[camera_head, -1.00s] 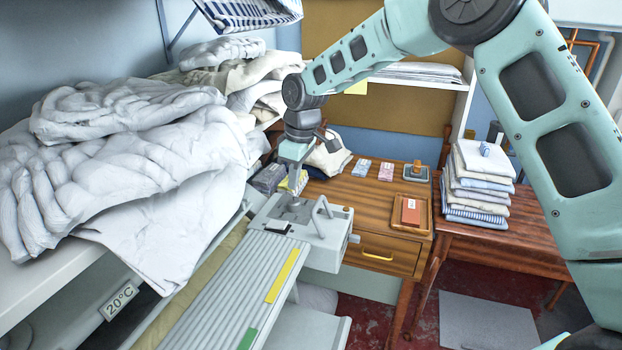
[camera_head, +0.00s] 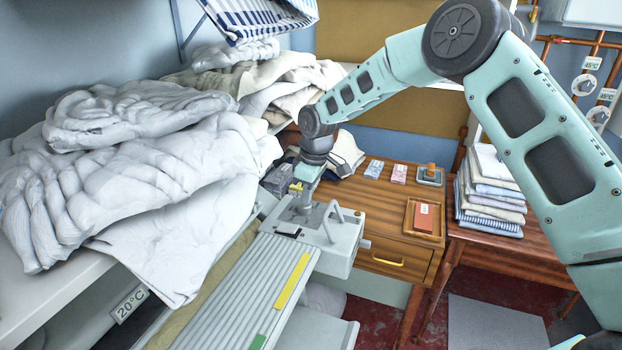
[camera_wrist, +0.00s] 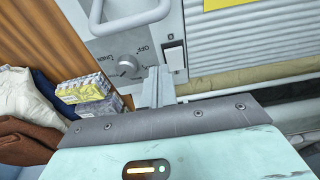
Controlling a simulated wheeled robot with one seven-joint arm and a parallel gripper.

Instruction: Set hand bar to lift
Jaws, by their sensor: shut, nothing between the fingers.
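The rotary ironer has a long ribbed grey top (camera_head: 240,290) with a yellow and a green strip. At its far end is a light grey end box (camera_head: 340,250) with a metal loop handle (camera_head: 332,218). The wrist view shows that loop handle (camera_wrist: 135,17), a round knob (camera_wrist: 127,65) with "OFF" lettering, and a rocker switch (camera_wrist: 173,52). I cannot tell which part is the hand bar. My gripper (camera_head: 302,208) points down over the end box, left of the loop handle. Its fingers (camera_wrist: 157,80) are shut and empty, beside the knob and switch. Contact cannot be judged.
Piled white linen (camera_head: 130,150) lies on the shelf left of the ironer. A wooden desk (camera_head: 375,215) behind holds small boxes and a tray (camera_head: 408,232). A folded laundry stack (camera_head: 488,195) stands at right. Cartons (camera_wrist: 88,95) lie near the gripper.

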